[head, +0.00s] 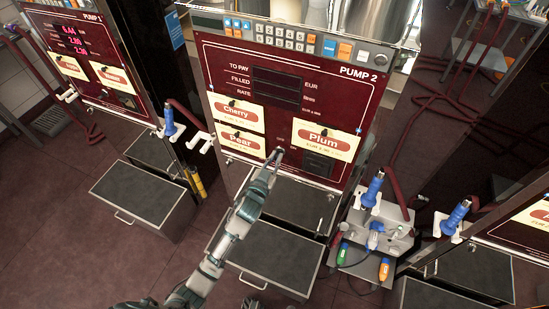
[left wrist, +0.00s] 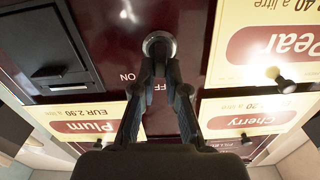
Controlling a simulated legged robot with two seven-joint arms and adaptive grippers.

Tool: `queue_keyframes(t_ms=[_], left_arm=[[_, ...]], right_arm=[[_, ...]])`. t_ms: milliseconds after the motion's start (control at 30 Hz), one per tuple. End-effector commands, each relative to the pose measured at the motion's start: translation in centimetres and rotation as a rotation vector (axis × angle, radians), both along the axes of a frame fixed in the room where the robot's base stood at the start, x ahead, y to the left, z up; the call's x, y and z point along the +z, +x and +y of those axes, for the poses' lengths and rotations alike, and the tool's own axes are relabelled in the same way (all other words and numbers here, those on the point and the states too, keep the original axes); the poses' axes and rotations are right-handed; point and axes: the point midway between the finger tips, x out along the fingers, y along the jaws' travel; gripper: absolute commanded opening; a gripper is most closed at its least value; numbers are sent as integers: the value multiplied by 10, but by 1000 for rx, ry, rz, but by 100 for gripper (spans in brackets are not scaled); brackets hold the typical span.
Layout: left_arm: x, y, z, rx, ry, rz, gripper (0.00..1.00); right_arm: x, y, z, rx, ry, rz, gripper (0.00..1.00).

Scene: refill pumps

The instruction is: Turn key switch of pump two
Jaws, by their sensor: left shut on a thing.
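Pump two (head: 216,72) is a dark red panel marked "PUMP 2" in the head view, with its display dark. Its key switch (left wrist: 158,44) is a round metal piece low on the panel, with "ON" and "OFF" lettering beside it in the left wrist view. My left gripper (head: 277,156) is at the switch, its fingertips (left wrist: 159,66) shut on the key switch. The fingers hide part of the switch and lettering, so I cannot tell its exact turn. A small dark part at the bottom edge of the head view may be my right gripper (head: 252,304).
Cards for Cherry (head: 236,112), Pear (head: 240,145) and Plum (head: 325,140) are pinned around the switch. A dark slot box (head: 318,165) sits to its right. Grey drawers (head: 265,258) stand below. Blue nozzles (head: 372,188) hang at the right. Pump one (head: 75,50) shows lit red digits.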

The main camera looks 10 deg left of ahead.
Motion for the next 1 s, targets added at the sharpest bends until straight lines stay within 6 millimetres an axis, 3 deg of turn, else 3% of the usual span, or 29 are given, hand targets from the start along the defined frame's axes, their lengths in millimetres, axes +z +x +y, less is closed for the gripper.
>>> queue_keyframes(t_ms=[500, 1000], left_arm=[[0, -1, -6, -1, 458, -88, 0], [-6, -2, -9, -3, 819, -158, 0]], right_arm=[[-50, -56, -9, 11, -6, 32, 0], [-66, -89, -16, 16, -8, 46, 0]])
